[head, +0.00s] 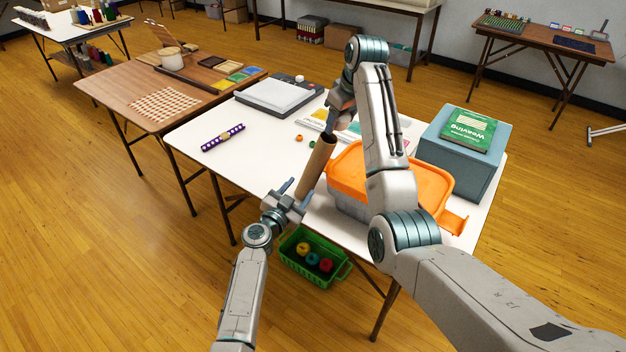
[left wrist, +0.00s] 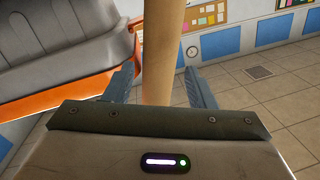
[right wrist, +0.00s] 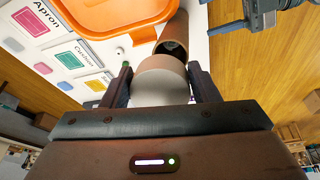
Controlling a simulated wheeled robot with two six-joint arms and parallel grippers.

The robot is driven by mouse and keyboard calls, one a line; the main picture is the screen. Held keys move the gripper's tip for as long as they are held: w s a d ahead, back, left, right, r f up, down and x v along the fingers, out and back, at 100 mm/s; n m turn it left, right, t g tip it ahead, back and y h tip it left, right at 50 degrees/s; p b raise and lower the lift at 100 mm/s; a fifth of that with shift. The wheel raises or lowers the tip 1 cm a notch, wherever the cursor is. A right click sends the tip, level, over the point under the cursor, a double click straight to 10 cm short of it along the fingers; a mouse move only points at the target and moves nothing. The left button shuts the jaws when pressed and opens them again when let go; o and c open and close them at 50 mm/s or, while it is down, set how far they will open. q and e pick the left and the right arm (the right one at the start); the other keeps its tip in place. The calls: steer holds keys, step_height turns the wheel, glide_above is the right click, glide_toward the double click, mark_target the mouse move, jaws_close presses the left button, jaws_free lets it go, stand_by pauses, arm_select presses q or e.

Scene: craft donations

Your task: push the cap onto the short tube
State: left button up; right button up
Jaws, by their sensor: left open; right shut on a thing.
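A brown cardboard tube (head: 317,165) stands tilted at the table's front edge, its dark open end up. My left gripper (head: 297,193) is open at its lower end. In the left wrist view the tube (left wrist: 163,50) shows between the two spread fingers, with gaps on both sides; its bottom is hidden. My right gripper (head: 338,122) is above the tube's upper end.
A grey bin with an orange lid (head: 432,182) stands close right of the tube on the white table (head: 215,172). A blue box (head: 487,165) with a green book is behind it. A green basket (head: 312,277) is below the front edge. A purple dotted roll (head: 214,143) lies left.

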mark_target(308, 178)
arm_select(q)
steer(key=x, duration=0.8)
steer(key=shift+r, duration=0.1)
arm_select(e)
steer(key=shift+s+a+r, duration=0.1)
arm_select(q)
steer(key=shift+w, duration=0.1)
steer(key=c, duration=1)
arm_select(e)
steer(key=shift+g+y, duration=0.3)
steer(key=shift+y, duration=0.1)
steer(key=x, duration=0.4)
steer(key=shift+s+f, duration=0.1)
steer(key=shift+f, duration=0.3)
steer(key=shift+a, duration=0.1)
steer(key=shift+f, duration=0.1)
steer(key=shift+x, duration=0.85)
steer(key=shift+a+f, duration=0.25)
steer(key=shift+f, duration=0.35)
